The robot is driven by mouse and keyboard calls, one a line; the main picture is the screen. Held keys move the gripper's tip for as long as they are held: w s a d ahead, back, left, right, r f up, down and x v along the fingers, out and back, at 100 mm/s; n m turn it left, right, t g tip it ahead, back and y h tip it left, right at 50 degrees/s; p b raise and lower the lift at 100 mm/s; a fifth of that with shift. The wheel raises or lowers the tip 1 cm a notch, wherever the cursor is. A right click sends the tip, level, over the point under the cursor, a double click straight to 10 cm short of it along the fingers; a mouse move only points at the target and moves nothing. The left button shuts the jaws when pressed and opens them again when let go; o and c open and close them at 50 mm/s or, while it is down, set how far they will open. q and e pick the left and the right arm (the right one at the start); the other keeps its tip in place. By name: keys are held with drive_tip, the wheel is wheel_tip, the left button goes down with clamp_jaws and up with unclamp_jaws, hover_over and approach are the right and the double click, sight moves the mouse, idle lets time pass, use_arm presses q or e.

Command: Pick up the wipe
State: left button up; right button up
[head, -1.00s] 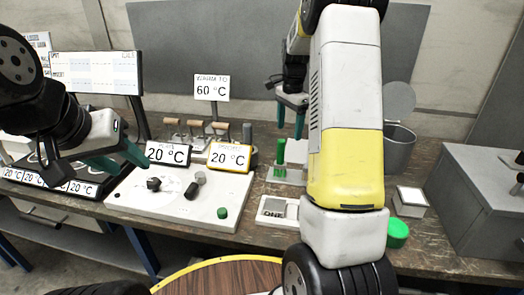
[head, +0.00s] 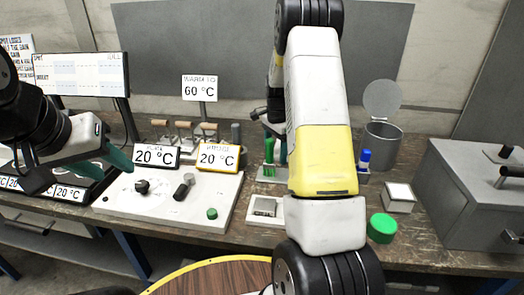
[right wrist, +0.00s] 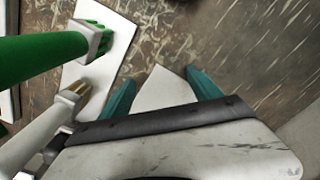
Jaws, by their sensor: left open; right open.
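A pale flat piece, which looks like the wipe (right wrist: 165,90), lies on the bench between the teal fingers of my right gripper (right wrist: 160,82) in the right wrist view. Its near part is hidden by the gripper body, and I cannot tell whether the fingers touch it. My left gripper (head: 92,168) is open and empty above the left side of the bench.
A white plate (head: 150,208) lies at left.

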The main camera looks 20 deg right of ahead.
drive_tip(key=shift+f, duration=0.25)
drive_tip(key=shift+c, duration=0.4)
clamp_jaws()
idle(0.4)
wheel_tip(320, 180, up, 12)
idle(0.5)
wheel_tip(320, 180, up, 9)
idle(0.4)
